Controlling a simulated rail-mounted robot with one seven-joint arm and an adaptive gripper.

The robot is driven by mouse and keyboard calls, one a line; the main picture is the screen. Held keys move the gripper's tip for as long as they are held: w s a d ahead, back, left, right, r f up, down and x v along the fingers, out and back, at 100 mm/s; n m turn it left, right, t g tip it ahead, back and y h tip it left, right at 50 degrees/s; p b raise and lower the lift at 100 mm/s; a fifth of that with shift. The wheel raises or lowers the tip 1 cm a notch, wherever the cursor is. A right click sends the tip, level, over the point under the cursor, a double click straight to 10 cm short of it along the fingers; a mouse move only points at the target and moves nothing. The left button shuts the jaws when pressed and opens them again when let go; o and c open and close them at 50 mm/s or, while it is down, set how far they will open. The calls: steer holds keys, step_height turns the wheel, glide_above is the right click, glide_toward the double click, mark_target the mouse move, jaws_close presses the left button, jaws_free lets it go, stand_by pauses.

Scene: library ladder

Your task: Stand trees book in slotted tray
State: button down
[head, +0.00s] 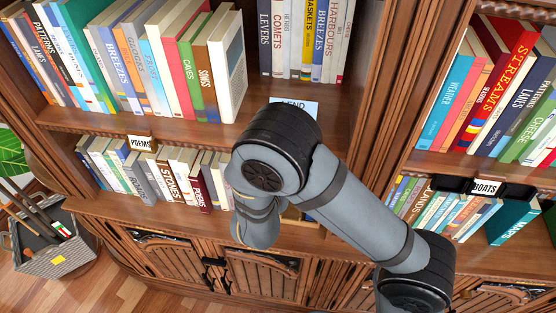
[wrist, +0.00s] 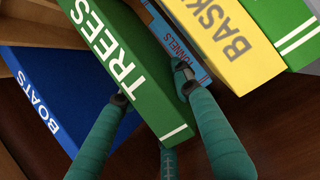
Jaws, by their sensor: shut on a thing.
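In the head view my arm hides the gripper and the trees book. A small wooden edge (head: 297,216) shows beside the arm there, perhaps the tray.
In the wrist view a blue Boats book (wrist: 38,95) lies tilted left of the trees book. A Tunnels book (wrist: 172,40), a yellow book (wrist: 230,45) and another green book (wrist: 285,28) stand close on its right. The head view shows full shelves around my arm.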

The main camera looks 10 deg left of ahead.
steer(key=shift+s+f, duration=0.2)
steer(key=shift+f, duration=1)
steer(key=shift+f, duration=0.1)
steer(key=c, duration=1.5)
jaws_free()
steer(key=shift+c, duration=0.2)
steer(key=a+b+v, duration=0.1)
steer(key=v, duration=1.1)
steer(key=shift+d, duration=0.4)
